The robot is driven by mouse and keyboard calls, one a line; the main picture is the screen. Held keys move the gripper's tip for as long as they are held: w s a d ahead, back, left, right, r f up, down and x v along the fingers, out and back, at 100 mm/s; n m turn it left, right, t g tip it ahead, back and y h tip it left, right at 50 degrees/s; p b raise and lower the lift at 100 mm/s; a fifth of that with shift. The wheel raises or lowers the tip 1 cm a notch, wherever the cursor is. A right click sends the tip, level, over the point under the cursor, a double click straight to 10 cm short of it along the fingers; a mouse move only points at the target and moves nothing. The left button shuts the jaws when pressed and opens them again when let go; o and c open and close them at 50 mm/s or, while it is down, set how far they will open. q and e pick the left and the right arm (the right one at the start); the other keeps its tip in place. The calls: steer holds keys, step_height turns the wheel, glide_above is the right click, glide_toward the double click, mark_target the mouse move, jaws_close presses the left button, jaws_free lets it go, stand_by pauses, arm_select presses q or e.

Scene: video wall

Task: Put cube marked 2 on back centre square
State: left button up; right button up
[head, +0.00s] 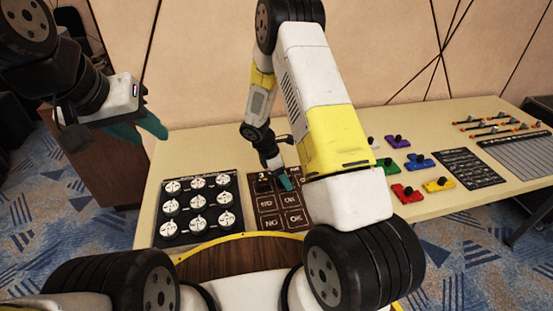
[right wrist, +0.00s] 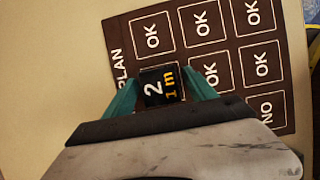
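A dark cube marked 2 (right wrist: 160,87), with "1 m" in yellow, sits between the teal fingers of my right gripper (right wrist: 162,88) in the right wrist view. The fingers press on its two sides. It is over the back centre square of the brown board (head: 279,212); whether it touches the board cannot be told. In the head view my right gripper (head: 285,181) is at the board's back row, and the held cube is mostly hidden. My left gripper (head: 140,128) is raised at the left, open and empty.
A black board with white round discs (head: 197,204) lies left of the brown board. Coloured pieces with black knobs (head: 418,161), a dark panel (head: 468,168) and thin tools lie to the right. My right arm hides the brown board's right side.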

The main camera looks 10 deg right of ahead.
steer(key=shift+r, duration=0.1)
steer(key=v, duration=1.2)
steer(key=s+d+r+m+t+y, duration=0.15)
steer(key=s+r+m, duration=0.25)
steer(key=r, duration=0.5)
steer(key=s+d+r+m+y, duration=0.15)
steer(key=s+r+m, duration=0.25)
steer(key=r, duration=0.5)
steer(key=s+r+m+t+y, duration=0.2)
steer(key=s+r+m, duration=0.3)
steer(key=s, duration=0.3)
steer(key=s+r+m+t+y, duration=0.1)
steer(key=s+r+m, duration=0.3)
steer(key=s, duration=0.4)
steer(key=shift+a+r+m+t+y, duration=0.25)
steer(key=shift+r+m+t+y, duration=0.15)
steer(key=shift+r+t, duration=0.25)
steer(key=shift+f, duration=0.1)
